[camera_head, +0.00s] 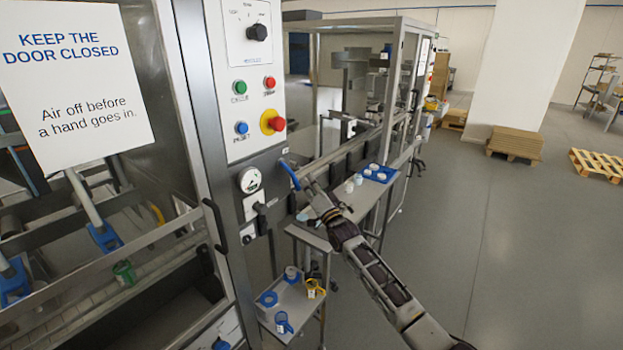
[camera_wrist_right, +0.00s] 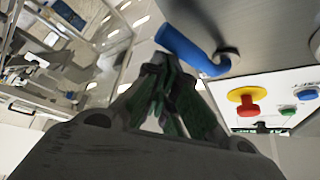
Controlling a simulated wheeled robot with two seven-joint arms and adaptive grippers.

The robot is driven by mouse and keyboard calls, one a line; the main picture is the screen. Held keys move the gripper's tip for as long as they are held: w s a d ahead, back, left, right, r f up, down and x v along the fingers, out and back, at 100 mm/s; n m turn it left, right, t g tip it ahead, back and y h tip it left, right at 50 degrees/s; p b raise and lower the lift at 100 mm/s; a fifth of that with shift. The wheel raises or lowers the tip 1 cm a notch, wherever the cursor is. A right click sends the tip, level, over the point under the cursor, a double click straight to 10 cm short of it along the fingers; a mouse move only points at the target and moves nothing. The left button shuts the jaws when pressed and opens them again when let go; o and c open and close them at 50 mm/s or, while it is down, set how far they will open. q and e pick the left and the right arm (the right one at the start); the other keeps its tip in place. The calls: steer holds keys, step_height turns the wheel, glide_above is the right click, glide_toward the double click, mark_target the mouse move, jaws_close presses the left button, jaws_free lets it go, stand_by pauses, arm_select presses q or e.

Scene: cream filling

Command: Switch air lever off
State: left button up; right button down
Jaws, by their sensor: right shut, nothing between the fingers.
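A blue lever (camera_head: 290,175) sits on the side of the machine's control column, just right of the round gauge. In the right wrist view the blue lever (camera_wrist_right: 190,48) is a bent handle on a pivot in a grey metal face. My right gripper (camera_head: 308,184) is shut and empty, with its fingertips close to the lever. In the right wrist view the fingertips (camera_wrist_right: 160,68) are together just below the lever's free end; I cannot tell whether they touch it. My left gripper is not in view.
The control panel (camera_head: 247,130) carries several buttons, including a red stop on yellow (camera_head: 272,122). A black-handled valve (camera_head: 260,208) is below the gauge (camera_head: 250,180). A small cart (camera_head: 300,308) with cups stands below my right arm.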

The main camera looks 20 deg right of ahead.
mark_target(299, 186)
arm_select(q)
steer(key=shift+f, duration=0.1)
arm_select(e)
steer(key=shift+s+a+f, duration=0.4)
steer(key=shift+s+a, duration=0.1)
steer(key=shift+a, duration=0.15)
steer(key=shift+s+a+f, duration=0.4)
steer(key=shift+s+a, duration=0.1)
steer(key=shift+a, duration=0.1)
steer(key=shift+a+f, duration=0.1)
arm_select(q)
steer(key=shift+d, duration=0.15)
